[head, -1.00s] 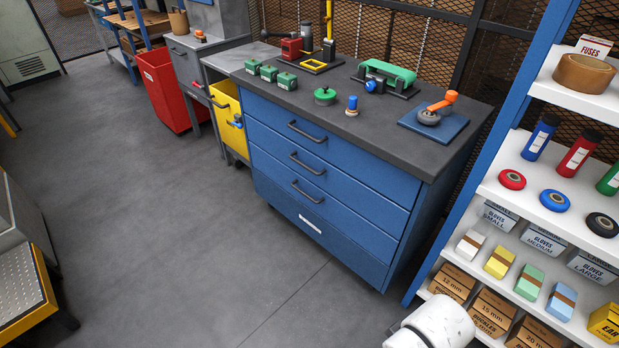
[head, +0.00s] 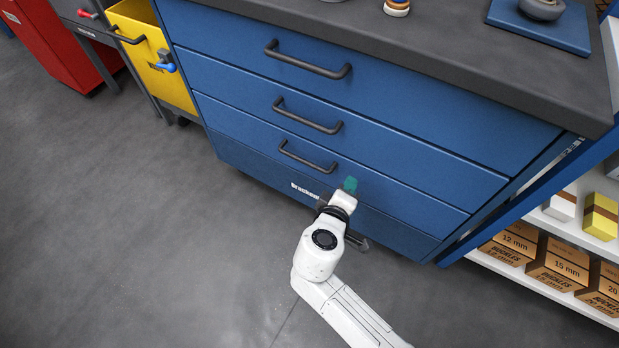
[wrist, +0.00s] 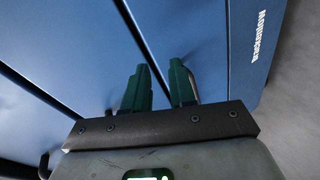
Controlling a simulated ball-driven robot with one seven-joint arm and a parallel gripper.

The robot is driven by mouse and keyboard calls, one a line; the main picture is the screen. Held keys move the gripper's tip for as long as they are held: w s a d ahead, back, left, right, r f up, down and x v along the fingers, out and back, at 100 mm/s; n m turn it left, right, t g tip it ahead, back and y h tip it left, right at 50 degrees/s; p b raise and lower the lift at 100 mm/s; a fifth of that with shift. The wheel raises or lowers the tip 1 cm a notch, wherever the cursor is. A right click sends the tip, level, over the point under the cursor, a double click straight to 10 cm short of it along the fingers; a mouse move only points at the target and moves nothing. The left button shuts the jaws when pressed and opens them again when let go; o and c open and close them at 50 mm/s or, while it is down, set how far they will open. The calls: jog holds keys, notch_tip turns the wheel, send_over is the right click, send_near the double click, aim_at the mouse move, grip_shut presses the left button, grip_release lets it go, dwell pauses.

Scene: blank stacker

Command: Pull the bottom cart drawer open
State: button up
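The blue cart (head: 390,118) has three stacked drawers, each with a dark bar handle. The bottom drawer (head: 250,136) looks flush with the cart front. Its handle (head: 306,161) shows just up and left of my gripper in the head view. My gripper (head: 350,185) is at the drawer front, by the right end of that handle. In the wrist view, my gripper (wrist: 160,88) has two green fingers apart, with blue face visible between them. A small grey piece beside the right finger may be part of the handle; whether the fingers straddle or touch it I cannot tell.
A white-lettered panel (head: 240,160) lies below the bottom drawer. A yellow bin (head: 150,55) stands left of the cart. Shelves with boxes (head: 555,270) stand close on the right. The grey floor (head: 130,240) in front is clear.

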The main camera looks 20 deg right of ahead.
aim_at(305, 161)
jog(key=w+a+f+n+t+y+b, duration=0.1)
jog(key=w+a+f+n+t+b, duration=0.45)
jog(key=a, duration=0.35)
jog(key=shift+m+g, duration=0.35)
jog(key=x, duration=0.3)
jog(key=b+x, duration=0.1)
jog(key=x, duration=0.3)
jog(key=r+b+x, duration=0.1)
jog(key=x, duration=0.3)
jog(key=shift+w+a, duration=0.25)
jog(key=shift+c, duration=0.5)
grip_shut()
